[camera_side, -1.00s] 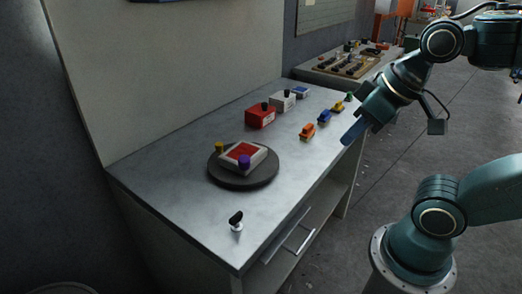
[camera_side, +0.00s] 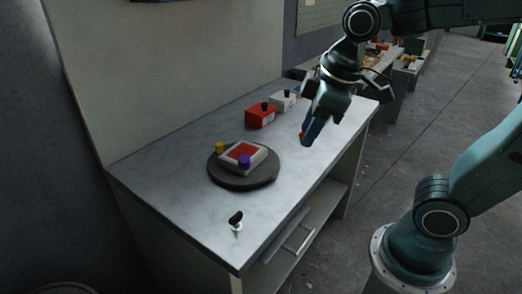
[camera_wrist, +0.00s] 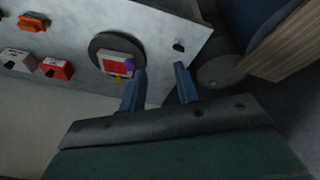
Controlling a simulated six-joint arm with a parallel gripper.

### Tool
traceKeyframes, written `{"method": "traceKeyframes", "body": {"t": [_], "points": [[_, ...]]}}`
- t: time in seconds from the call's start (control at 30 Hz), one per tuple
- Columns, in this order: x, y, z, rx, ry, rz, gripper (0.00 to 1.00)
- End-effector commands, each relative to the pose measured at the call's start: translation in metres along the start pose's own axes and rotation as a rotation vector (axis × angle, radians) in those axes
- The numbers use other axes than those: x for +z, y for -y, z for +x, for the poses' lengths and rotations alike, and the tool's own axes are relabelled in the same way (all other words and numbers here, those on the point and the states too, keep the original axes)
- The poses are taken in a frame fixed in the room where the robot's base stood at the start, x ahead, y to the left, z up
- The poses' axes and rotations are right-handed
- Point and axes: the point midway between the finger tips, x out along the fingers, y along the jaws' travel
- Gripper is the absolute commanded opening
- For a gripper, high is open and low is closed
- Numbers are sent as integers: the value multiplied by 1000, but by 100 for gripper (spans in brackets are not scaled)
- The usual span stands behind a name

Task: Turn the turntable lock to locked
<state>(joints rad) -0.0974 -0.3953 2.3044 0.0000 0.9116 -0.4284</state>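The turntable (camera_side: 222,179) is a dark round disc on the grey workbench. It bears a pale block with a red top (camera_side: 243,153), a yellow knob and a purple knob. A small black handle on a white base, apparently the turntable lock (camera_side: 236,221), stands near the bench's front corner, apart from the disc. It also shows in the wrist view (camera_wrist: 179,45), beyond my fingertips. My gripper (camera_side: 307,140) is above the bench's right part, well away from the lock. In the wrist view its two blue fingers (camera_wrist: 160,70) are apart with nothing between them.
A red box (camera_side: 260,117) and a white box (camera_side: 283,101), each with a black knob, stand along the back. The surface between turntable and lock is clear.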

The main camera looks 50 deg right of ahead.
Motion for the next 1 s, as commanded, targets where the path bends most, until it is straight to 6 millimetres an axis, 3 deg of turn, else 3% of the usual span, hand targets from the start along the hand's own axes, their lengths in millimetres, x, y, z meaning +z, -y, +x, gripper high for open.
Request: {"method": "traceKeyframes", "body": {"t": [0.37, 0.6, 0.8, 1.0], "points": [[-59, 2, 48, -99, 108, -425, 32], [-91, 11, 89, -175, 160, -694, 32], [-110, 20, 121, -234, 189, -882, 32], [-117, 25, 137, -264, 200, -974, 32]]}}
